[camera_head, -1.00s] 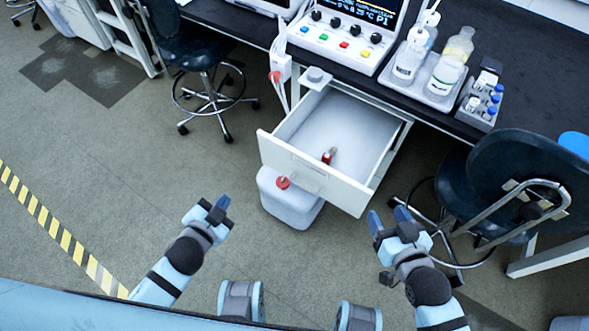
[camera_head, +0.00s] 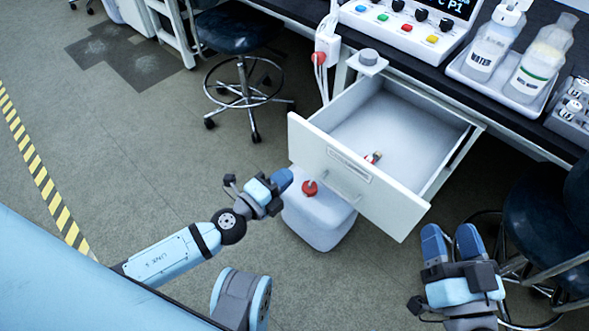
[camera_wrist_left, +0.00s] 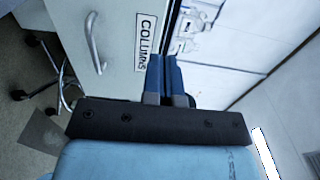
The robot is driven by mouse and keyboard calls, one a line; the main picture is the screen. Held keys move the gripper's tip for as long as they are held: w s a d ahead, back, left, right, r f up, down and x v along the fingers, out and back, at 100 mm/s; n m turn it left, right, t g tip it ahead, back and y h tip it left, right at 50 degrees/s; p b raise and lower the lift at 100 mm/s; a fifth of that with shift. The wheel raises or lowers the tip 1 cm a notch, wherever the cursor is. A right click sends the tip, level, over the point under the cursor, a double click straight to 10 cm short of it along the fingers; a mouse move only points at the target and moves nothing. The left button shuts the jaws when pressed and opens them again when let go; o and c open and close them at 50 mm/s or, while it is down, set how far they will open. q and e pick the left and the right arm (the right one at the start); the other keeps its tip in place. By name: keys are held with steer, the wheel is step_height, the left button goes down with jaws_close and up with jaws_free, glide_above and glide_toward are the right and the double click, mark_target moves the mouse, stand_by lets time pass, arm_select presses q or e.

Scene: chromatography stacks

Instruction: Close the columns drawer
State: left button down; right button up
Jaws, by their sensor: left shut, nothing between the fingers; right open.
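The columns drawer (camera_head: 375,185) is a white drawer pulled out from under the dark bench. My right gripper (camera_head: 452,243) is open and empty, in front of the drawer's right corner.
A white container with a red cap (camera_head: 310,188) stands on the floor under the drawer front. A dark chair (camera_head: 548,215) stands at the right and a stool (camera_head: 238,32) at the back left. Bottles in a tray (camera_head: 500,78) and an instrument (camera_head: 410,22) stand on the bench.

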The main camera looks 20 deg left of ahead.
mark_target(325, 142)
arm_select(q)
steer(key=p+x, duration=0.2)
steer(key=x, duration=1)
steer(key=shift+w, duration=0.1)
arm_select(e)
steer(key=f, duration=0.1)
steer(key=d+f+g+h, duration=0.1)
steer(key=f, duration=0.1)
steer(key=f+g+h, duration=0.1)
steer(key=shift+s+d+f, duration=0.15)
steer(key=shift+d+f, duration=0.1)
steer(key=shift+d, duration=0.05)
